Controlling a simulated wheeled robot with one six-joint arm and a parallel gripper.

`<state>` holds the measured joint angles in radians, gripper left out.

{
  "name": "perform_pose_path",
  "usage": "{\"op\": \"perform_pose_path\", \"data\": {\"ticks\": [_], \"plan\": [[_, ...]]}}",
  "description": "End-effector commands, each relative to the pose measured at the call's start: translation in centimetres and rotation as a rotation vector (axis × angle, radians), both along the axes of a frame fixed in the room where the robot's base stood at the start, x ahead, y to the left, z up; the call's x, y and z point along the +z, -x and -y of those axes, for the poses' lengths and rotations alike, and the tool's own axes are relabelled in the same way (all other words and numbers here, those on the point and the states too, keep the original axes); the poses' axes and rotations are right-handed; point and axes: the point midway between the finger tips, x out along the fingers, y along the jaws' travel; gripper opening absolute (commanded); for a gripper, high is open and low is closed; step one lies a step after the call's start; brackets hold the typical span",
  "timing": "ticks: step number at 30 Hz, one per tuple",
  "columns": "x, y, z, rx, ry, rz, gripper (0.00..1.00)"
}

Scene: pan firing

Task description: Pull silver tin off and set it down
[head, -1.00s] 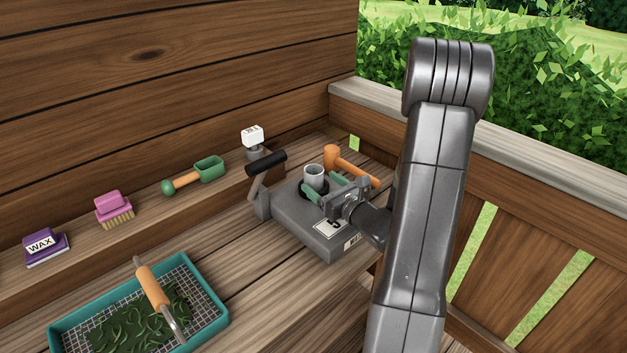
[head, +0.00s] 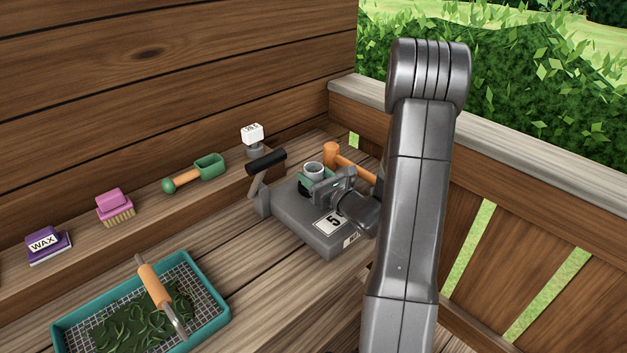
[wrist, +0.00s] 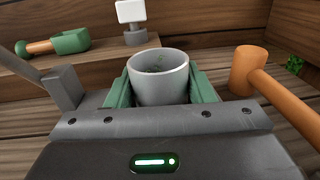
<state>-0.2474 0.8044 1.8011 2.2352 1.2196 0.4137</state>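The silver tin (head: 314,170) is a small grey open-topped cup. It stands upright at the grey block-shaped device (head: 296,222) with a black-handled lever. In the wrist view the tin (wrist: 160,85) sits between the two green fingers of my gripper (wrist: 161,92), one on each side, close to its wall. My gripper (head: 318,184) also shows in the head view, low beside the tin above the device. Whether the fingers press on the tin cannot be told. The tin's lower part is hidden by my gripper.
An orange mallet (head: 346,161) lies just right of the device. A white-topped post (head: 253,137), green scoop (head: 196,173), pink brush (head: 115,206) and wax box (head: 44,245) line the ledge. A teal tray (head: 66,326) with a trowel stands front left. Bare planks lie between tray and device.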

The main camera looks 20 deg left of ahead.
Motion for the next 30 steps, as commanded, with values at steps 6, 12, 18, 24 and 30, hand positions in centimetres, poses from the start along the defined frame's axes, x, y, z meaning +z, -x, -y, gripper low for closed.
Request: {"op": "perform_pose_path", "data": {"ticks": [6, 12, 18, 24, 30], "plan": [[0.0, 0.0, 0.0, 0.0, 0.0, 0.0, 0.17], [0.1, 0.0, 0.0, 0.0, 0.0, 0.0, 0.07], [0.7, 0.0, 0.0, 0.0, 0.0, 0.001, 0.07], [1.3, 0.0, 0.0, 0.001, 0.0, 0.001, 0.07], [1.9, 0.0, 0.0, 0.001, 0.0, 0.001, 0.07]]}}
